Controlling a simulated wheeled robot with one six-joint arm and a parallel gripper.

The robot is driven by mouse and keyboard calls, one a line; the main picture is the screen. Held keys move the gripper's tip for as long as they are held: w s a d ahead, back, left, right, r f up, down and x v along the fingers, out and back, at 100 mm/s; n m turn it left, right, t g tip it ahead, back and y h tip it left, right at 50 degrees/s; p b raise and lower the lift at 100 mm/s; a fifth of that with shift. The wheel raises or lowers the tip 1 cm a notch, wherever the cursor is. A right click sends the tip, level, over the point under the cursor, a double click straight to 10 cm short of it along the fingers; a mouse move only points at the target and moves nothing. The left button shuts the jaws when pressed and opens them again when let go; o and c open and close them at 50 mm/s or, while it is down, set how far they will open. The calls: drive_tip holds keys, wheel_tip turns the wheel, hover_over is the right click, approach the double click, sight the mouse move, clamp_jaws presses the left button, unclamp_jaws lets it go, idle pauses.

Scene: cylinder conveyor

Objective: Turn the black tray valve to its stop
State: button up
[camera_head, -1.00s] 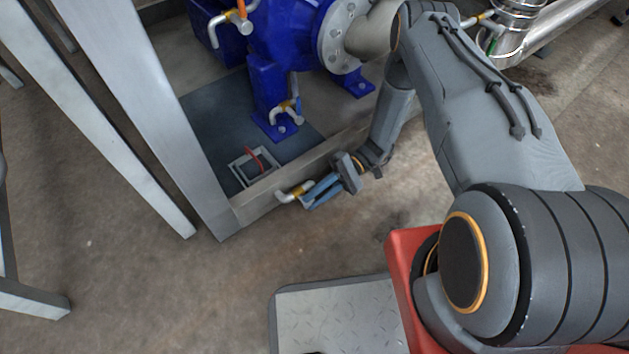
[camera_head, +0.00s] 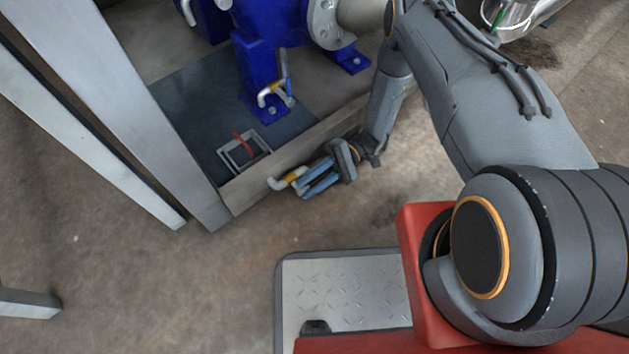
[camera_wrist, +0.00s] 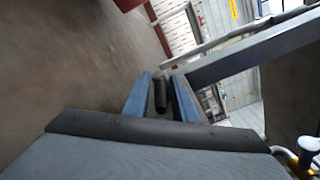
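A small white pipe stub with a yellow band (camera_head: 287,180) sticks out from the front edge of the tray (camera_head: 262,162). My gripper (camera_head: 304,184) is just right of it, with its two blue fingers apart. In the wrist view, a short black handle (camera_wrist: 160,94) shows in the gap between my fingertips (camera_wrist: 160,85). Space shows on its left side; contact on the right cannot be told. The handle cannot be made out in the head view, where my fingers are in the way.
A blue pump (camera_head: 262,50) stands on the tray, with another white and yellow pipe (camera_head: 270,92) at its foot. A square drain frame with a red part (camera_head: 244,149) lies near the tray's left end. A grey metal beam (camera_head: 125,90) is at the left.

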drive_tip(key=shift+o, duration=0.4)
drive_tip(key=shift+d, duration=0.15)
drive_tip(key=p+v, duration=0.1)
drive_tip(key=v, duration=0.6)
drive_tip(key=shift+w+d, duration=0.25)
drive_tip(key=shift+s+r+p, duration=0.1)
drive_tip(key=shift+r+p, duration=0.05)
drive_tip(key=shift+p, duration=0.15)
